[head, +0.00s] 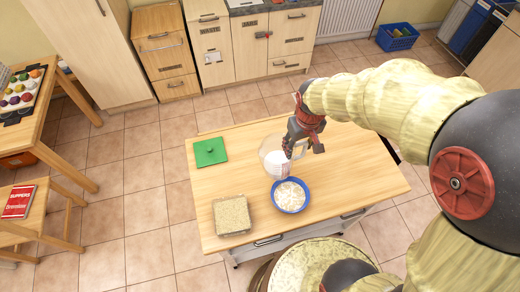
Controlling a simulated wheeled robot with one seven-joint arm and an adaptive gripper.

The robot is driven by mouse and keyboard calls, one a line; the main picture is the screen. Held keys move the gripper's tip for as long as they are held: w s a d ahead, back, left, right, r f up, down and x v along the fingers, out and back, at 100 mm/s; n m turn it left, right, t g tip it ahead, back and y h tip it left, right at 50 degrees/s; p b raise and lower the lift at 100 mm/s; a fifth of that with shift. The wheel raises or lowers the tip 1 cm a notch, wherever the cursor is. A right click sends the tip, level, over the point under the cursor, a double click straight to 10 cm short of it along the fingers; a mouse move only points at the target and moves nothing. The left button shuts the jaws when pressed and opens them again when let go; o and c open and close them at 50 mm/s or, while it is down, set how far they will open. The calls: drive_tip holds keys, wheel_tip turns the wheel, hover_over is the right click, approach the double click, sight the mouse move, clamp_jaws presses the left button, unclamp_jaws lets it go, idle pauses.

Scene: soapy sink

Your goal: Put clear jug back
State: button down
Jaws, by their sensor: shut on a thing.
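The clear jug (270,149) is over the middle of the wooden table, see-through with something white in its lower part. My gripper (292,150) is at the right side of the jug and shut on it. The jug's near lower end is by the far rim of a blue bowl (274,198). I cannot tell whether the jug touches the table or the bowl, or how far it is tilted. The gripper covers part of its right side.
The blue bowl holds white stuff. A green square with a knob (210,151) lies at the table's left, and a beige block-like container (232,215) is at the front left. The wooden tabletop (350,180) is clear on the right. A side table (46,92) stands at far left.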

drive_tip(key=shift+s+d+r+y, duration=0.15)
drive_tip(key=shift+s+y, duration=0.15)
drive_tip(key=shift+s, duration=0.05)
drive_tip(key=w+a+f+b, duration=0.1)
drive_tip(key=w+a+f, duration=0.1)
drive_tip(key=w+f, duration=1.1)
drive_tip(key=shift+w, duration=0.55)
drive_tip(key=shift+f, duration=0.2)
drive_tip(key=c, duration=0.9)
unclamp_jaws()
drive_tip(key=shift+r, duration=0.1)
